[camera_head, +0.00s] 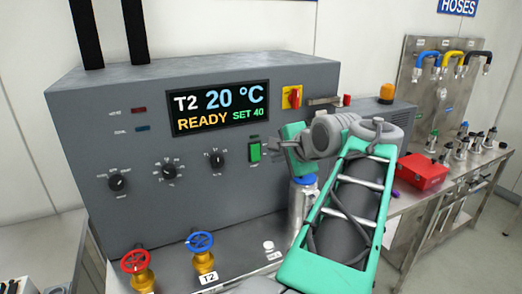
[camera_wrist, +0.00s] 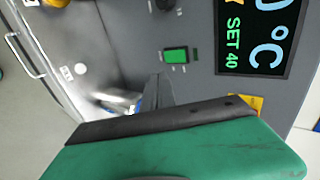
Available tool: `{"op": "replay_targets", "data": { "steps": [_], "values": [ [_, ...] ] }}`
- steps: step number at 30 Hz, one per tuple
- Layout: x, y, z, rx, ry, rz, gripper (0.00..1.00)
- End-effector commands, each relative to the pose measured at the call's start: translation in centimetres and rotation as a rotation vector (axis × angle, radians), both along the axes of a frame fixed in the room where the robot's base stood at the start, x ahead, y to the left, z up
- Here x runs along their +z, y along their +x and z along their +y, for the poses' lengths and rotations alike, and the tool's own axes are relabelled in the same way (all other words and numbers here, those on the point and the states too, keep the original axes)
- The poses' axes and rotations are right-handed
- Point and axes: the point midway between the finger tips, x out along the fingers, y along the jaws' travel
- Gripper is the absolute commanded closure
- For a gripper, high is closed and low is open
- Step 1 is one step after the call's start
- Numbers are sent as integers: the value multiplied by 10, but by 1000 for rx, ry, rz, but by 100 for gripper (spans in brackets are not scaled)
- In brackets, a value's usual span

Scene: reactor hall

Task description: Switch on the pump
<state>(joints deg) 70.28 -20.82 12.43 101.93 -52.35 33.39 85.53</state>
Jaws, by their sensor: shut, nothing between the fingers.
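A green rocker switch (camera_head: 254,151) sits on the front of a grey control cabinet (camera_head: 85,150). It also shows in the wrist view (camera_wrist: 175,55), with a small label beside it too small to read, so I cannot tell whether it is the pump's. My gripper (camera_head: 275,149) is shut and empty, its tips just right of the switch in the head view. In the wrist view my gripper's dark fingers (camera_wrist: 157,88) point toward the panel near the switch, apparently apart from it. The display (camera_head: 220,107) reads T2, 20 °C, READY, SET 40.
Black knobs (camera_head: 170,170) line the panel. A red-and-yellow rotary switch (camera_head: 292,97) is above right. Red (camera_head: 135,261) and blue (camera_head: 199,241) valve wheels stand below. A metal cylinder (camera_head: 301,205) stands under my gripper. A red box (camera_head: 422,172) lies on the right bench.

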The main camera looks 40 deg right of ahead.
Motion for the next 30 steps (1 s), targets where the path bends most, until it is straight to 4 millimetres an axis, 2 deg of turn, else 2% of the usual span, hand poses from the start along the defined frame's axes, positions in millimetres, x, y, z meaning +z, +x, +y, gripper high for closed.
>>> {"op": "replay_targets", "data": {
  "steps": [2, 9, 14, 27, 30],
  "values": [
    [4, -4, -5, -19, 14, -11, 100],
    [3, -3, -4, -19, 14, -11, 100],
    [-3, 5, -6, -15, 15, -11, 100],
    [-55, 77, -26, -14, 16, -8, 100],
    [-55, 95, -32, -15, 14, -8, 100]
  ]
}}
